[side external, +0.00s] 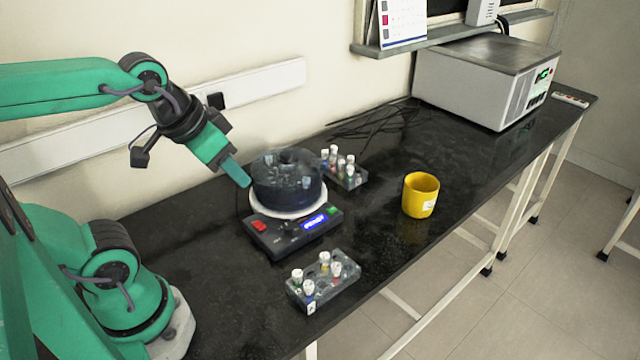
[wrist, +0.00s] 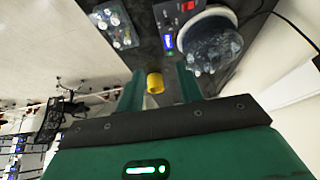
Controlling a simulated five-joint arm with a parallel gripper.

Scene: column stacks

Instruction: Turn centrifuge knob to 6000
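The centrifuge is a dark base (side external: 290,240) with a white rim and a smoky round lid (side external: 287,180). Its front panel has a lit blue display (side external: 314,222), a red switch (side external: 259,225) and a small green button. The display's number is too small to read. I cannot clearly pick out the knob. In the wrist view, the lid (wrist: 212,45) and display (wrist: 168,42) lie beyond the fingers. My gripper (side external: 240,174) is above and left of the centrifuge, tilted down, apart from it. Its two fingers (wrist: 160,88) are spread with nothing between them.
A tube rack (side external: 322,296) stands in front of the centrifuge and another (side external: 344,178) behind it. A yellow cup (side external: 421,196) stands to the right. A grey box-shaped device (side external: 470,85) is at the far end. Black cables lie near the wall.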

